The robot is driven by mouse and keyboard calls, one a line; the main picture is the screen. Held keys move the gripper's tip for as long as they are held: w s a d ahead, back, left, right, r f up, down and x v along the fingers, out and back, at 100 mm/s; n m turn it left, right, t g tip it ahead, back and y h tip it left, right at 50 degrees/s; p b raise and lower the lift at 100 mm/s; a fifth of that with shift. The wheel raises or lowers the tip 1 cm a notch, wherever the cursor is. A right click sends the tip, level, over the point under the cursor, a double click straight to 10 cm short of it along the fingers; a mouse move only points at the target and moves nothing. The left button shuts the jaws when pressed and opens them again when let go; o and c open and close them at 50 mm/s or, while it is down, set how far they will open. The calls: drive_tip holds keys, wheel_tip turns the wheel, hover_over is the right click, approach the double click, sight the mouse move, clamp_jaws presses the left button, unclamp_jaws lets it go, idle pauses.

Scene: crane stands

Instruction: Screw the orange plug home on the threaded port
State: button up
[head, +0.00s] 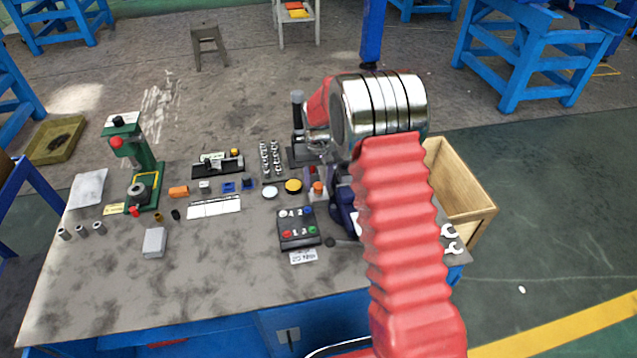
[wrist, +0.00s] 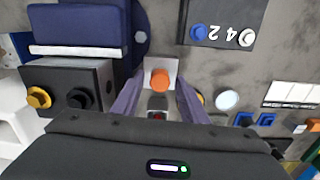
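The orange plug (wrist: 160,79) shows in the wrist view on a pale square block (wrist: 147,66), between the tips of my gripper's fingers. It also shows in the head view (head: 318,187), upright on the bench near the black button box. The threaded port is not distinct; I cannot tell how far the plug sits on it. My gripper (wrist: 161,86) is open, with a purple finger on each side of the plug and gaps showing. I cannot tell the height of the fingertips over the plug. In the head view my red arm hides much of the area around the gripper.
A black button box (head: 298,228) stands in front of the plug. A dark blue vise-like part (wrist: 80,28) and a box with yellow and black knobs (wrist: 68,90) are close by. A green press (head: 145,170) stands at left. The front left bench top is mostly clear.

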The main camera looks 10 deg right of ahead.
drive_tip(key=shift+n, duration=0.3)
drive_tip(key=shift+n, duration=2.4)
clamp_jaws()
drive_tip(key=shift+m, duration=2.6)
drive_tip(key=shift+m, duration=0.9)
drive_tip(key=shift+o, duration=0.8)
unclamp_jaws()
